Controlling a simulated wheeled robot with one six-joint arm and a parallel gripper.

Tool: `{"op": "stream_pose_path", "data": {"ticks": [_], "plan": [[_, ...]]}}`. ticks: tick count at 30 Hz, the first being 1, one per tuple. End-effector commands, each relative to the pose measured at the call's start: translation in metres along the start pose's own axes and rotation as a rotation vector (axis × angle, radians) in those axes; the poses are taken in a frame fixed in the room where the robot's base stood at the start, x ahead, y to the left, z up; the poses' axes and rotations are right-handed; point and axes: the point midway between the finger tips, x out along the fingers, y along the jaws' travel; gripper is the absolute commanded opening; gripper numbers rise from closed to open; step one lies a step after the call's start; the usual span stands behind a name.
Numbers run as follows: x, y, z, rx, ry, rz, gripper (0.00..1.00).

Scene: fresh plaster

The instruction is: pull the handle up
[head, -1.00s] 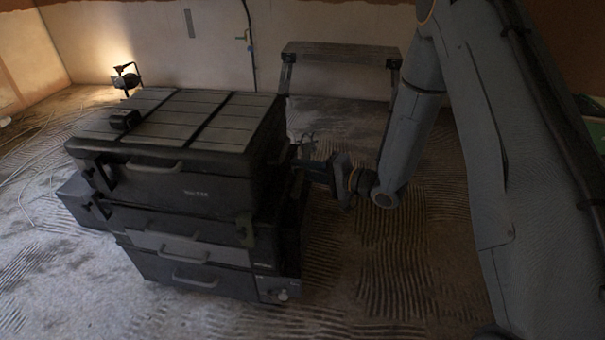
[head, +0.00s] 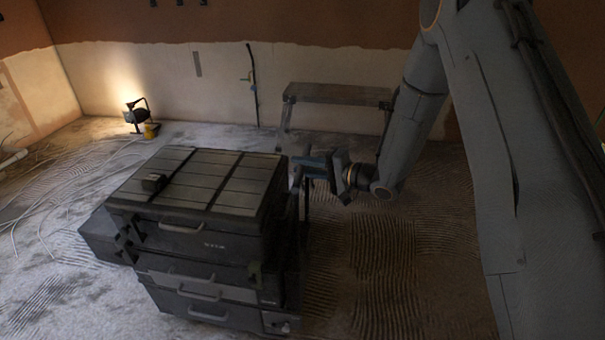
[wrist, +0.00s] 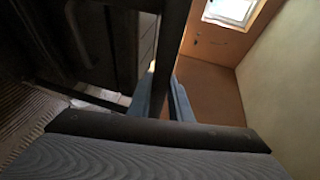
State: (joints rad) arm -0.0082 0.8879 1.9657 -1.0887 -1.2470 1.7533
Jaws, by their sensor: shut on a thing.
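A dark stacked toolbox (head: 190,238) with several front grips and a slatted lid stands on the floor at left centre in the head view. Its handle (head: 307,205) shows as thin dark upright bars on the right side. My gripper (head: 304,168) is at the upper part of this handle, about level with the lid. In the wrist view, a dark handle bar (wrist: 173,45) runs between the blue fingers of my gripper (wrist: 160,100), which are shut on it. The exact contact is partly hidden by the fingers and shadow.
A low work platform (head: 338,94) stands behind my gripper near the back wall. A lit work lamp (head: 137,112) stands at the back left, with loose cables (head: 65,190) on the floor. The ridged floor right of the toolbox is clear.

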Motion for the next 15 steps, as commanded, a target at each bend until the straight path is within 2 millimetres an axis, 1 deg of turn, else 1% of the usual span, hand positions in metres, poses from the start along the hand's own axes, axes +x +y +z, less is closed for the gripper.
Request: {"op": "stream_pose_path", "data": {"ticks": [1,6,9,15], "plan": [[-0.004,-0.016,-0.001,-0.001,0.002,-0.001,0.00],[-0.008,-0.040,-0.003,-0.002,0.001,-0.001,0.00],[-0.010,-0.050,-0.004,-0.001,0.001,-0.001,0.00],[-0.011,-0.059,-0.005,0.000,0.001,0.001,0.00]]}}
